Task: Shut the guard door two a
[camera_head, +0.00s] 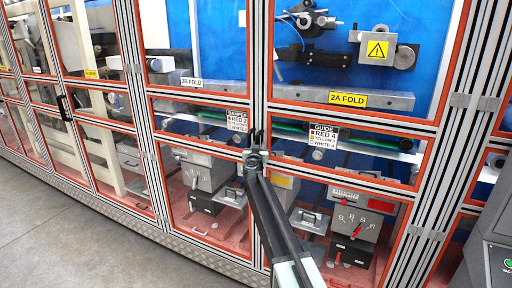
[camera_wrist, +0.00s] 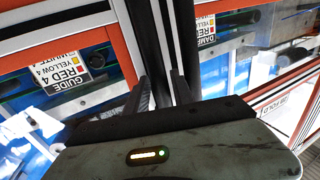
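Guard door two A is the orange-framed clear door with the yellow 2A FOLD label (camera_head: 347,99) and a GUIDE sign (camera_head: 323,133) in the head view. It looks nearly in line with its neighbour, but I cannot tell whether a small gap is left. My gripper (camera_head: 254,150) is at the upright post between doors 2A and 2B, about sign height. In the wrist view, my gripper's dark fingers (camera_wrist: 165,92) point at dark upright bars, with the GUIDE sign (camera_wrist: 67,82) on the left. Contact and finger opening are unclear against the dark bars.
Door 2B, with its white 2B FOLD label (camera_head: 191,82), is left of the post. A dark handle (camera_head: 63,107) stands out on a door further left. A grey cabinet (camera_head: 490,250) is at the lower right. Bare floor (camera_head: 65,225) lies at the lower left.

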